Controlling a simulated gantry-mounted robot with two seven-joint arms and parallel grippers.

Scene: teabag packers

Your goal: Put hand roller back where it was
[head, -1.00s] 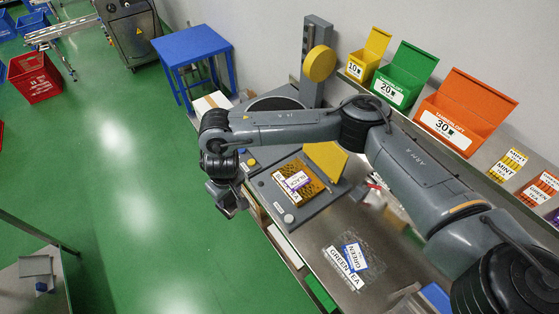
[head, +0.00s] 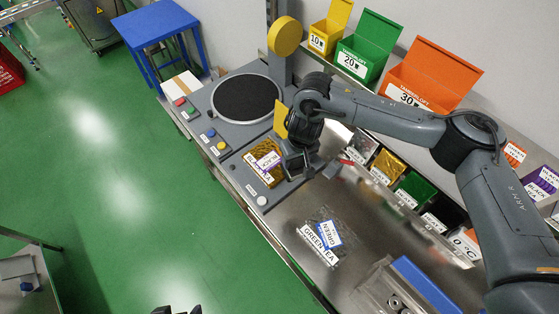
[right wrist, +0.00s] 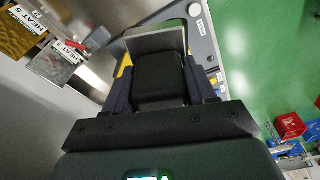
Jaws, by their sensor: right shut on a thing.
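My right gripper (head: 298,168) is low over the right side of the grey press station, beside the gold packet (head: 265,162). In the right wrist view my right gripper (right wrist: 162,80) has its dark fingers on both sides of a black block with a pale grey plate beyond it. I take this held thing to be the hand roller (right wrist: 160,82); its far end is hidden. In the head view the gripper mostly covers it. Dark tips at the bottom edge of the head view may be my left gripper (head: 178,309); its jaws cannot be made out.
A round black plate (head: 246,97) and coloured buttons lie left of the gripper. Yellow, green and orange boxes (head: 405,90) line the back shelf. Packet bins (head: 415,187) stand at right. A clear GREEN TEA bag (head: 325,238) lies on the steel bench.

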